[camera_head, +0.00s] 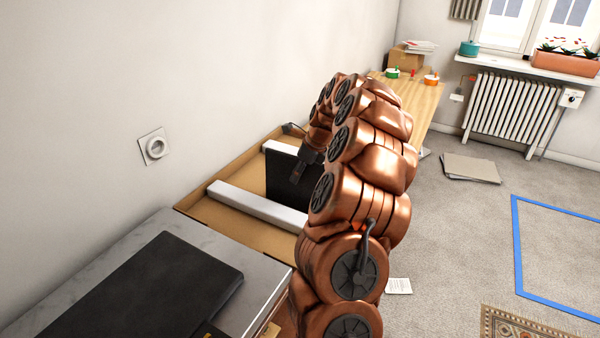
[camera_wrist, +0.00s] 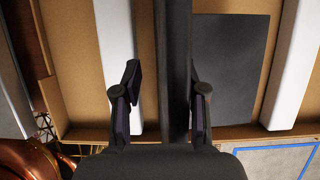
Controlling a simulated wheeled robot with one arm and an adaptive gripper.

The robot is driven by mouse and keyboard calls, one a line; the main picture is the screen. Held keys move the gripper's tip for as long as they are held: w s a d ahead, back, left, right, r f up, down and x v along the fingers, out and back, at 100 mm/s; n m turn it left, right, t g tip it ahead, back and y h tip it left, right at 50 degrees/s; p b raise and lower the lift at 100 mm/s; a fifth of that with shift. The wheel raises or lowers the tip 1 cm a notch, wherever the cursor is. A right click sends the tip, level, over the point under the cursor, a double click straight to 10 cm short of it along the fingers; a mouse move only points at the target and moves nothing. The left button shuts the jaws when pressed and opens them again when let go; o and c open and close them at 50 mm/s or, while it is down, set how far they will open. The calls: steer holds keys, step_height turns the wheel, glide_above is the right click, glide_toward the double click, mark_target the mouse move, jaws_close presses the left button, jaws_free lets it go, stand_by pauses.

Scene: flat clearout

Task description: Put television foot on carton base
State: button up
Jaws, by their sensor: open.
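The carton base (camera_head: 195,206) is a shallow cardboard tray with white padding bars across it; it also fills much of the wrist view (camera_wrist: 75,75). The television foot appears as a dark panel (camera_head: 281,184) in the tray between the bars, partly hidden by my arm. In the wrist view a dark upright bar (camera_wrist: 174,60) runs between my fingers, with a dark grey plate (camera_wrist: 230,70) to its right. I cannot tell whether these are one piece. My gripper (camera_head: 297,176) is open over the tray, its fingers (camera_wrist: 165,85) on either side of the bar.
A marble-topped cabinet (camera_head: 200,240) with a flat black object (camera_head: 140,290) stands in front of the tray. A wooden table (camera_head: 425,98) is behind. Flat sheets (camera_head: 470,168), a blue taped outline (camera_head: 517,250) and a rug (camera_head: 530,325) are on the floor at right.

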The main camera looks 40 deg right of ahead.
steer(key=b+v, duration=0.2)
steer(key=v, duration=1)
steer(key=s+a+n+g, duration=0.25)
steer(key=a+n, duration=0.55)
steer(key=a, duration=0.7)
steer(key=s+a+n+g, duration=0.1)
steer(key=s+a+n, duration=0.2)
steer(key=a+n, duration=0.9)
steer(key=s+a+f+n, duration=0.3)
steer(key=s+a+n, duration=0.1)
steer(key=s, duration=0.4)
steer(key=s+a+f+n+g+h, duration=0.1)
steer(key=s+a+f+n, duration=0.2)
steer(key=s, duration=0.5)
steer(key=s+a+f+n+g, duration=0.1)
steer(key=s+a+f+n, duration=0.2)
steer(key=s+a+n, duration=0.2)
steer(key=s, duration=0.3)
steer(key=shift+s+a+n, duration=0.25)
steer(key=shift+a+n, duration=0.05)
steer(key=shift+g, duration=0.25)
